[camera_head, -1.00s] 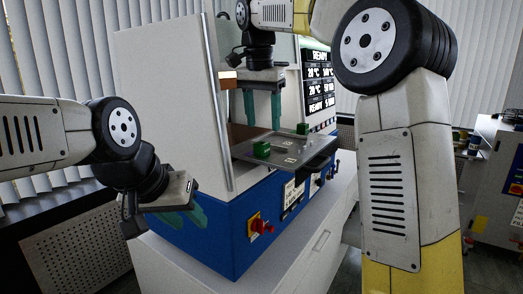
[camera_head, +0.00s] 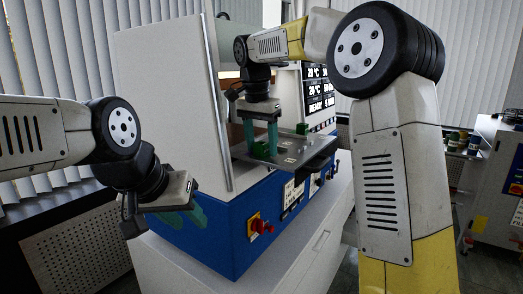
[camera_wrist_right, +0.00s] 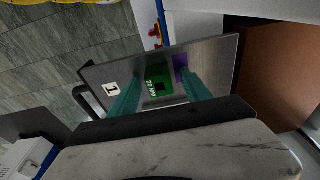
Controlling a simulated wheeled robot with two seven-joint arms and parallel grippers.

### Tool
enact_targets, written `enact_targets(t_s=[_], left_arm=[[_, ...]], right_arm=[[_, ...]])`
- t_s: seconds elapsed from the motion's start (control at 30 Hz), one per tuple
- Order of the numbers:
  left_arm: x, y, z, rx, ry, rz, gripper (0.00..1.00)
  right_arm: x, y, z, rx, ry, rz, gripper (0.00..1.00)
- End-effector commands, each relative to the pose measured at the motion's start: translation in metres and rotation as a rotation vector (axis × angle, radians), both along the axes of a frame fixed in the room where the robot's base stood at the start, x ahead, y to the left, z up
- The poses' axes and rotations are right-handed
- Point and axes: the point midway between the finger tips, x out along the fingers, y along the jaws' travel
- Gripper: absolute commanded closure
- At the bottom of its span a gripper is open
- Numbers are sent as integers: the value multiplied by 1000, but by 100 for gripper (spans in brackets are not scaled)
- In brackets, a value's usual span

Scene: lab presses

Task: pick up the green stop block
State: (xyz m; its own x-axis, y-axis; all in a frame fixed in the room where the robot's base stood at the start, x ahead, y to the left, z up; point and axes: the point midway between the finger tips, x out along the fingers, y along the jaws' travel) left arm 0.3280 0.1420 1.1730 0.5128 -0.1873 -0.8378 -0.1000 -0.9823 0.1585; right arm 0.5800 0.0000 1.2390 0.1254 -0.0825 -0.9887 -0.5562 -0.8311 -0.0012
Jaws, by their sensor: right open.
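A green block (camera_wrist_right: 158,86) marked "20 MM" shows in the right wrist view on a grey metal plate (camera_wrist_right: 118,66), between the teal fingers. My right gripper (camera_head: 260,137) is open, its fingers down over the left part of the plate, which also shows in the head view (camera_head: 292,157). The fingers mostly hide the near green block there. I cannot tell if they touch it. A second green block (camera_head: 302,129) stands on the plate's far side. My left gripper (camera_head: 186,217) hangs away from the plate, in front of the press, with its teal fingers apart and empty.
The blue and white press (camera_head: 205,240) has a tall white panel (camera_head: 165,105) left of the plate and a red knob (camera_head: 259,226) on its front. A purple patch (camera_wrist_right: 181,68) lies beside the block. A display (camera_head: 320,88) stands behind.

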Motion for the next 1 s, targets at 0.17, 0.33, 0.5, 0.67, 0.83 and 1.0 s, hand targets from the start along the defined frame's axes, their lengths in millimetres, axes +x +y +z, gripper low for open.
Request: enact_targets(t_s=[0.17, 0.33, 0.5, 0.67, 0.83, 1.0], left_arm=[[0, 0, 0, 0, 0, 0, 64], [0, 0, 0, 0, 0, 0, 64], [0, 0, 0, 0, 0, 0, 64], [0, 0, 0, 0, 0, 0, 64], [0, 0, 0, 0, 0, 0, 64], [0, 0, 0, 0, 0, 0, 64]], right_arm=[[0, 0, 0, 0, 0, 0, 65], [0, 0, 0, 0, 0, 0, 99], [0, 0, 0, 0, 0, 0, 100], [0, 0, 1, 0, 0, 1, 100], [0, 0, 10, 0, 0, 1, 100], [1, 0, 26, 0, -1, 1, 100]])
